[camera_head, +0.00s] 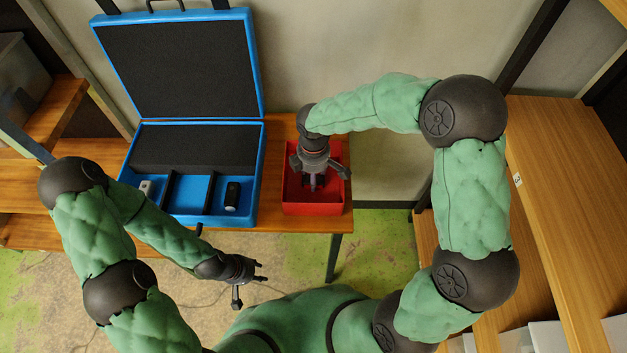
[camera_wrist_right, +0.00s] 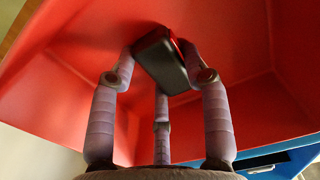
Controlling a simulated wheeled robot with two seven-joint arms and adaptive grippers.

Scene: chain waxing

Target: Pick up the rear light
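The rear light (camera_wrist_right: 162,62), a small black block with a red edge, is inside the red box (camera_head: 313,209). The red box's inner walls fill much of the right wrist view (camera_wrist_right: 240,45). My right gripper (camera_head: 314,184) reaches down into the box from above. In the right wrist view its fingers (camera_wrist_right: 160,65) bend inward around the light, with tips that seem to touch its sides. I cannot tell whether the light is clear of the box floor. In the head view the gripper hides the light. My left gripper (camera_head: 252,280) is open and empty, in front of the table.
An open blue case (camera_head: 262,140) with dark foam stands left of the red box. Its compartments hold a white device (camera_head: 145,188) and a black device (camera_head: 232,195). Wooden shelves (camera_head: 565,190) stand at the right.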

